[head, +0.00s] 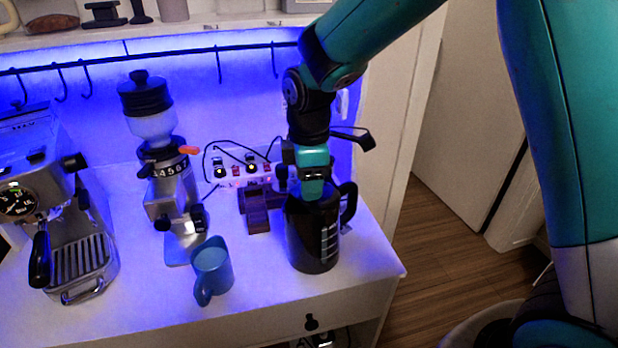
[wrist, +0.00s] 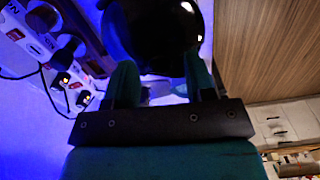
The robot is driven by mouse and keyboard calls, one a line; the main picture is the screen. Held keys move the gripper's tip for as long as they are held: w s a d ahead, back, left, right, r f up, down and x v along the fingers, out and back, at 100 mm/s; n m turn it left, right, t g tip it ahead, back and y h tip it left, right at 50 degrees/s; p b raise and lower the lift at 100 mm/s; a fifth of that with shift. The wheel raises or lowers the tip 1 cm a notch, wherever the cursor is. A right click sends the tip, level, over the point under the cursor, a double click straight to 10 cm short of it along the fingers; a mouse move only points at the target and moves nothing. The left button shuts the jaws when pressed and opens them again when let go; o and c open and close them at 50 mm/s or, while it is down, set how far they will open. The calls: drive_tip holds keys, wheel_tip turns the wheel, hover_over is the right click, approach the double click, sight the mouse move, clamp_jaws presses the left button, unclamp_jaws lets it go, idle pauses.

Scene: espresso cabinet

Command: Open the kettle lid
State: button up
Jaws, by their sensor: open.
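The dark kettle (head: 313,240) stands upright near the right end of the counter, with its handle (head: 349,205) to the right and pale level marks on its side. My gripper (head: 313,192) hangs over the kettle's top and hides most of it, so I cannot tell how the lid lies. In the wrist view my gripper (wrist: 158,80) has its two teal fingers apart. The glossy dark kettle (wrist: 165,30) shows beyond and between them. I cannot tell whether a finger touches it.
A power strip (head: 240,174) with plugs and cables lies behind the kettle. A blue mug (head: 213,271), a coffee grinder (head: 165,170) and an espresso machine (head: 60,210) stand to the left. The counter's right edge is close to the kettle, with wooden floor (head: 460,220) beyond.

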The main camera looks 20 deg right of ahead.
drive_tip(key=shift+f, duration=0.25)
clamp_jaws()
drive_tip(key=shift+r, duration=0.1)
